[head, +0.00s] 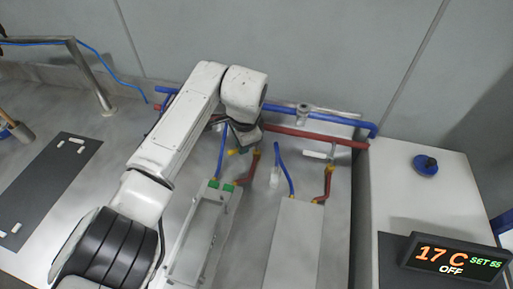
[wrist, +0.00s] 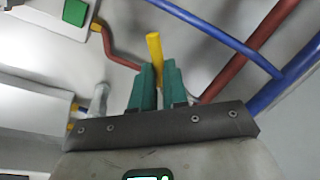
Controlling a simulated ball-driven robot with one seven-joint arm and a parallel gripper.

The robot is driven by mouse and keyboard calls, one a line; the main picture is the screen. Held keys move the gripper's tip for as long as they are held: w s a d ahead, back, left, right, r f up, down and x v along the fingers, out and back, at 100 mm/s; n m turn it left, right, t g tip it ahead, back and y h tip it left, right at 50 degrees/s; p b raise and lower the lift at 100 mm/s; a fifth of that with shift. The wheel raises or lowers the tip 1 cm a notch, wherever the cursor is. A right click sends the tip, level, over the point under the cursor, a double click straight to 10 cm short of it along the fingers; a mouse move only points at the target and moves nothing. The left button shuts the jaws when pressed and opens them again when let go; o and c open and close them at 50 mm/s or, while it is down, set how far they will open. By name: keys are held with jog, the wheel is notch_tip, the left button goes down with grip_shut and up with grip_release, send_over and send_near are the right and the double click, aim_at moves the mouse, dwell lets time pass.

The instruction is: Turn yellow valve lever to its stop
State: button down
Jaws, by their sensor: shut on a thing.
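The yellow valve lever (wrist: 154,46) sticks up between the green fingers of my gripper (wrist: 157,76) in the wrist view. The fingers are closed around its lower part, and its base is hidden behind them. In the head view my gripper (head: 245,140) is by the pipes at the back wall, at the end of my bent white arm. A small piece of the yellow lever (head: 234,152) shows just below it. The lever's stop cannot be made out.
Blue (head: 282,107) and red (head: 315,135) pipes run along the back wall. Thinner pipes lead down to two grey units, the left (head: 196,235) with green blocks. At right stand a white cabinet with a blue knob (head: 426,165) and a display (head: 455,258) reading 17 C, SET 55, OFF.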

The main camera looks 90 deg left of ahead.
jog(key=m, duration=0.1)
jog(key=a+m, duration=0.1)
jog(key=m, duration=0.2)
jog(key=shift+s+a+f+t+b, duration=0.1)
jog(key=shift+s+a+t+b, duration=0.2)
jog(key=shift+t, duration=0.1)
jog(key=shift+a+m+t+b, duration=0.15)
jog(key=shift+a+m+b, duration=0.2)
jog(key=shift+m, duration=0.6)
jog(key=shift+a+m+t+b, duration=0.15)
jog(key=shift+a+m+b, duration=0.2)
jog(key=shift+m, duration=0.6)
jog(key=c, duration=1.1)
grip_release()
jog(key=r, duration=0.3)
jog(key=d+r, duration=0.1)
jog(key=r, duration=0.3)
jog(key=d+r, duration=0.1)
jog(key=r, duration=0.3)
jog(key=shift+s+b, duration=0.2)
jog(key=shift+b, duration=0.2)
